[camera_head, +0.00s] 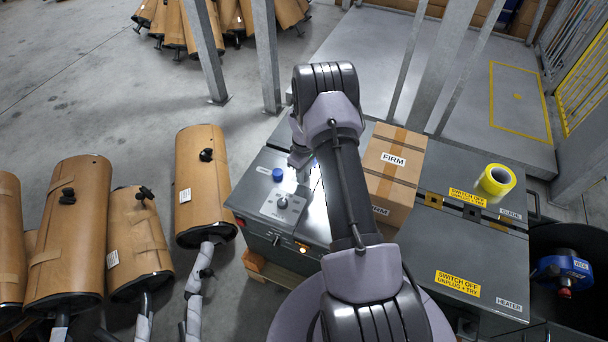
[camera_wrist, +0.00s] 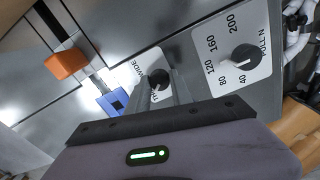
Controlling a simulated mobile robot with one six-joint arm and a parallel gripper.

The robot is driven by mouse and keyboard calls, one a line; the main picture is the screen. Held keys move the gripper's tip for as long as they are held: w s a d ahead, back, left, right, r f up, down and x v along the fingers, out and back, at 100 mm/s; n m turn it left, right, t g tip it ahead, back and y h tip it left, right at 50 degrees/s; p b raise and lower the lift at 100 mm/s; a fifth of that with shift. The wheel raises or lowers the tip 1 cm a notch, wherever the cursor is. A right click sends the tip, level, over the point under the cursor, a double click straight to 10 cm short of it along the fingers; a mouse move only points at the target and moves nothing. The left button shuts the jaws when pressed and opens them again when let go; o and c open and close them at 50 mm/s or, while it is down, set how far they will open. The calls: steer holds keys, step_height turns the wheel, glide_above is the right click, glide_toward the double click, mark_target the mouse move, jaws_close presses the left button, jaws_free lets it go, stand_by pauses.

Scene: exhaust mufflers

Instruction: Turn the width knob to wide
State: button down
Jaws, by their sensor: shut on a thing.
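The width knob (camera_wrist: 158,78) is small and black, on a white plate in the wrist view. The word WIDE is printed at the plate's left side; the lettering nearer the fingers is partly covered. My gripper (camera_wrist: 160,88) is shut on this knob, with its grey fingers at the knob's sides. The knob's pointer cannot be made out. In the head view my arm hides the knob and fingertips above the grey machine top (camera_head: 254,190).
A numbered dial (camera_wrist: 243,56) is right of the knob. A blue block (camera_wrist: 112,102) and an orange block (camera_wrist: 66,63) are left of it. Cartons (camera_head: 394,160) stand close right of my arm. Yellow tape (camera_head: 495,181) lies farther right.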

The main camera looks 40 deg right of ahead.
steer(key=m+b, duration=0.1)
steer(key=m, duration=0.3)
steer(key=shift+f+b, duration=0.1)
steer(key=shift+b, duration=0.25)
steer(key=m+b, duration=0.1)
steer(key=m, duration=0.3)
steer(key=m+b, duration=0.1)
steer(key=m, duration=0.3)
steer(key=shift+m, duration=0.3)
steer(key=shift+d+m+b, duration=0.1)
steer(key=shift+m+b, duration=0.65)
steer(key=shift+m, duration=1.15)
steer(key=c, duration=1.1)
jaws_free()
steer(key=shift+c, duration=0.2)
